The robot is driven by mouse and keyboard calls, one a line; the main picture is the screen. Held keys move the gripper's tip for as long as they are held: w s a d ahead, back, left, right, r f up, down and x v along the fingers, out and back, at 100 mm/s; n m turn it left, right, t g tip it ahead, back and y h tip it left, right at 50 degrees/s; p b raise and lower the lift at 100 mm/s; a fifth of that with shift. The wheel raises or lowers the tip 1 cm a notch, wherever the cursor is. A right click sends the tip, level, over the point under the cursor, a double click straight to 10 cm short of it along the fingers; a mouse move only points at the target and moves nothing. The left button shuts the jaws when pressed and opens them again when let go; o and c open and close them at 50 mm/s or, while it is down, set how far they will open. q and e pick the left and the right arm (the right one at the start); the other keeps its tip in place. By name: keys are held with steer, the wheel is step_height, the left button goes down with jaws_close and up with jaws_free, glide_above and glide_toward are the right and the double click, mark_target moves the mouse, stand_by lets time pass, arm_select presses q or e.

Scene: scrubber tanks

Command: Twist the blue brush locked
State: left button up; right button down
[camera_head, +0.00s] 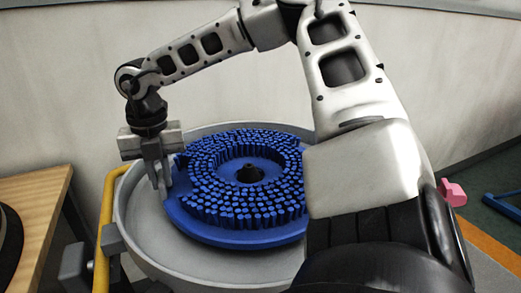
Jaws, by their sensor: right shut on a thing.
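The blue brush (255,214) is a round disc with rings of short bristles facing up and a dark hub in its centre hole. It sits inside a round grey pan (140,225). My right gripper (164,187) points down at the brush's left edge and is shut on its rim. The fingertips are partly hidden against the brush. My right arm reaches over from the right and hides the right side of the brush and pan. My left gripper is not in view.
A yellow rail (103,235) with grey clamps runs along the pan's left side. A wooden table (35,205) stands at the far left. A plain wall is close behind. A pink object (453,193) and a blue frame (503,204) are at the right.

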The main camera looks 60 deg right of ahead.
steer(key=shift+w+d+m, duration=0.35)
steer(key=shift+w+m, duration=0.05)
stand_by(0.4)
steer(key=shift+w+d+b, duration=0.1)
steer(key=shift+d+b, duration=0.05)
steer(key=shift+b, duration=0.15)
steer(key=shift+w+d+m+b, duration=0.4)
steer(key=shift+w+d+m, duration=0.4)
steer(key=shift+d, duration=0.2)
steer(key=shift+d, duration=0.2)
steer(key=shift+w+d+m, duration=0.25)
steer(key=shift+d+m, duration=0.2)
steer(key=shift+d, duration=0.05)
steer(key=shift+w+d+m, duration=0.25)
steer(key=shift+d+m, duration=0.2)
steer(key=shift+d, duration=0.2)
steer(key=shift+w+d, duration=0.1)
